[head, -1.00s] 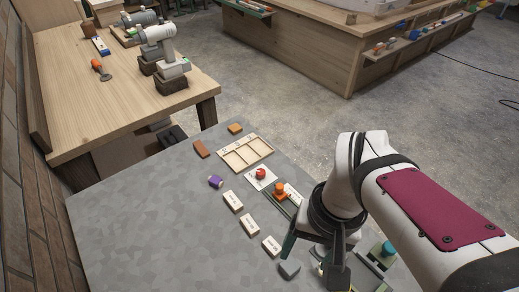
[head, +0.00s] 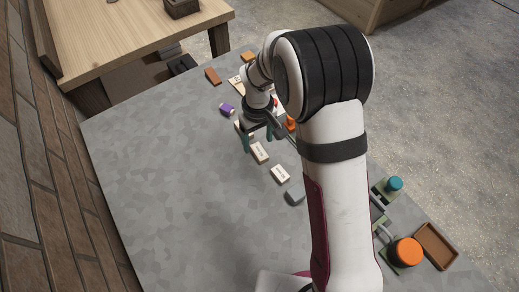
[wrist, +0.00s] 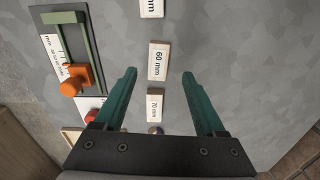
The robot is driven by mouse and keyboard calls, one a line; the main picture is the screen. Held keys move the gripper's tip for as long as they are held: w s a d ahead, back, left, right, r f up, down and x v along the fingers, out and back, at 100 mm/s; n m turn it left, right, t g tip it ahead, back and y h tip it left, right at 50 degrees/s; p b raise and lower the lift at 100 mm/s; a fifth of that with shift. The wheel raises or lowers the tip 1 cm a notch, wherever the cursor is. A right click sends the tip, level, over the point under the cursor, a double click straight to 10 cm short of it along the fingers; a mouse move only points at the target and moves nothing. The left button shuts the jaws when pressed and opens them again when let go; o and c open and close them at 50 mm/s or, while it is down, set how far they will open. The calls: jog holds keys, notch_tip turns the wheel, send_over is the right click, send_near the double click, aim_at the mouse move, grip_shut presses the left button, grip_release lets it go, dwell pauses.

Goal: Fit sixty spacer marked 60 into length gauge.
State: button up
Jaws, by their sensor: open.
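The sixty spacer (wrist: 159,61) is a pale block printed "60 mm" lying flat on the grey table in the wrist view. It is the middle of three marked blocks and also shows in the head view (head: 259,152). My gripper (wrist: 160,74) is open and empty, its green fingers on either side of the 60 spacer's near end; contact is not visible. In the head view my gripper (head: 257,138) points down over the row. The length gauge (wrist: 90,60), a dark base with green rail and orange knob, lies left of the row in the wrist view.
A 70 mm block (wrist: 156,105) lies between my fingers, nearer the palm. Another marked block (wrist: 151,8) lies beyond the 60. A purple piece (head: 227,109), a grey block (head: 295,194) and a brown tray (head: 436,246) are on the table. The table's left side is clear.

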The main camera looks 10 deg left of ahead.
aim_at(260, 151)
notch_tip(260, 151, down, 5)
jog(key=shift+w+d+f, duration=0.1)
jog(key=shift+d, duration=0.05)
grip_shut()
